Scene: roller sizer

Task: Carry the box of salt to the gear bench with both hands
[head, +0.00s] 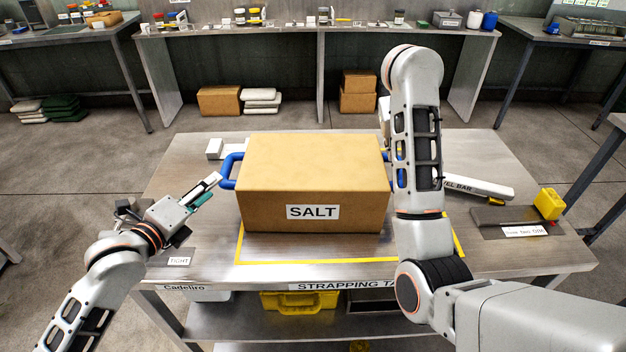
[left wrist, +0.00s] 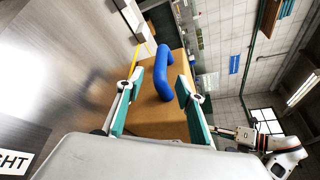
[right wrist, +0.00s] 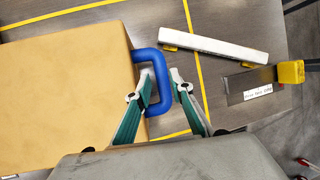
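The box of salt (head: 314,178) is a brown carton with a SALT label, sitting upright on the strapping table (head: 190,236) partly inside a yellow outline. It has a blue handle on each side. My left gripper (head: 214,186) is at the left handle (head: 230,171); in the left wrist view its open fingers (left wrist: 155,98) are on either side of the blue handle (left wrist: 162,72). My right arm hides most of the right handle in the head view. In the right wrist view my right gripper (right wrist: 160,92) is open, its fingers straddling the blue handle (right wrist: 158,65).
A white level bar (head: 478,187) and a dark plate with a yellow block (head: 548,204) lie right of the box. A small white block (head: 214,148) is behind the left handle. Benches with jars (head: 322,29) stand across open floor at the back.

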